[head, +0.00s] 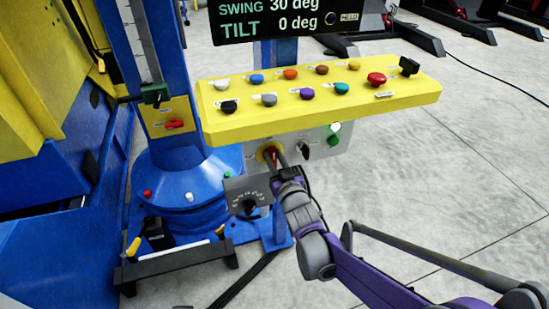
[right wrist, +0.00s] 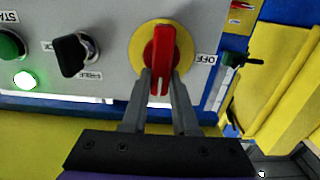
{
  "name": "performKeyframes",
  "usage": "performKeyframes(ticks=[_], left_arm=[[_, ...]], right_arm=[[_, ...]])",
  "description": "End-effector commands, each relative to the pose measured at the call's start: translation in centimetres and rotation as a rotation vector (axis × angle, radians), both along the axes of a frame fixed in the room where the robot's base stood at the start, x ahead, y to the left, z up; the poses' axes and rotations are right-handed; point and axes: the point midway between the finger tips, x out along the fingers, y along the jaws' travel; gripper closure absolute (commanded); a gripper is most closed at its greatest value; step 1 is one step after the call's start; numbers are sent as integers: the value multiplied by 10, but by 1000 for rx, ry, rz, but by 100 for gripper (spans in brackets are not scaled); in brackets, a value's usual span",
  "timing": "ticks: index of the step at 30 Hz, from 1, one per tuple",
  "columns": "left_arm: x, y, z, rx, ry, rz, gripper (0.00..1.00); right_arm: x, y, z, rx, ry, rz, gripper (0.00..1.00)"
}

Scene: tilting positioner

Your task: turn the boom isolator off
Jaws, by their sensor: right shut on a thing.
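A red rotary switch knob (right wrist: 159,60) sits on a round yellow disc (right wrist: 138,42) on the grey front panel. An OFF label (right wrist: 206,59) is beside the disc, to its right in the right wrist view, and the text is upside down there. The knob's bar stands upright in that view, not pointing at OFF. My right gripper (right wrist: 160,85) is shut on the knob, one finger on each side. In the head view, my right gripper (head: 275,163) partly hides the knob and the yellow disc (head: 264,149). My left gripper is out of view.
Above is a yellow console (head: 330,112) with several coloured buttons. A black selector (right wrist: 72,54) and a lit green lamp (right wrist: 25,80) sit beside the knob. Another red handle (head: 174,124) is on the blue column. A dark dial plate (head: 249,194) is below the panel. The screen (head: 285,20) reads SWING 30, TILT 0.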

Motion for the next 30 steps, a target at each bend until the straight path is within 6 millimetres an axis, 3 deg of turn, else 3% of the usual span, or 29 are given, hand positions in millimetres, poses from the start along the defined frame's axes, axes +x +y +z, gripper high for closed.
performKeyframes(ticks=[11, 30], left_arm=[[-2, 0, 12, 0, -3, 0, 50], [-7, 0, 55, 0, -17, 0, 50]], right_arm=[[-1, 3, 1, -124, -40, 0, 100], [-4, 13, -2, -680, -222, 0, 100]])
